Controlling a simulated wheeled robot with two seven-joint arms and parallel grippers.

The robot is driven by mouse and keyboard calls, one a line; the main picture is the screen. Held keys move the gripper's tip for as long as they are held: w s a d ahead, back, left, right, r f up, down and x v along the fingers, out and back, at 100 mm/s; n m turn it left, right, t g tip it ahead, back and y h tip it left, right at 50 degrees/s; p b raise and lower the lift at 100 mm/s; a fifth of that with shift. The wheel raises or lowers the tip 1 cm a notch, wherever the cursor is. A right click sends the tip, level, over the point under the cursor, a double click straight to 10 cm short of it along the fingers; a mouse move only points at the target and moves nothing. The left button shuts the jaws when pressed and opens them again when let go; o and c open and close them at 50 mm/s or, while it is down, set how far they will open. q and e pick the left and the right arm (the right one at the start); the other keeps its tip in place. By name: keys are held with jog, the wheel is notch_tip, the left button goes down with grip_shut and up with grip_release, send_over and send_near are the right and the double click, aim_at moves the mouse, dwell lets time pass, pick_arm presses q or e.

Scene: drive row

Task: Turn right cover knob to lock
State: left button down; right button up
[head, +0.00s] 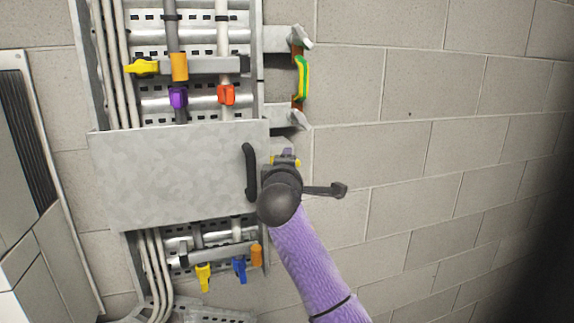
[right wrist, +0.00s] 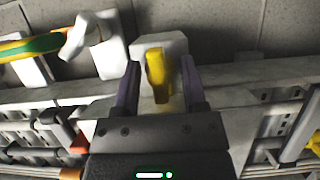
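The grey metal cover (head: 160,185) is a flat plate over the middle of the wall rack, with a black handle (head: 250,172) near its right edge. A yellow knob (right wrist: 158,75) on a pale block shows in the right wrist view. In the head view my right gripper (head: 287,157) is at the cover's right edge and mostly hides the knob. In the right wrist view the purple fingers of my right gripper (right wrist: 160,85) stand either side of the knob, with gaps between. Nothing is gripped. My left gripper is out of view.
Above the cover are yellow (head: 143,67), purple (head: 178,97) and red (head: 226,95) valve handles. Below it are yellow (head: 204,276) and blue (head: 239,268) ones. A green-yellow strap (head: 303,79) sits at upper right. The block wall (head: 440,150) on the right is bare.

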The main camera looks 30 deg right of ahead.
jog(key=b+v, duration=0.3)
jog(key=v, duration=0.7)
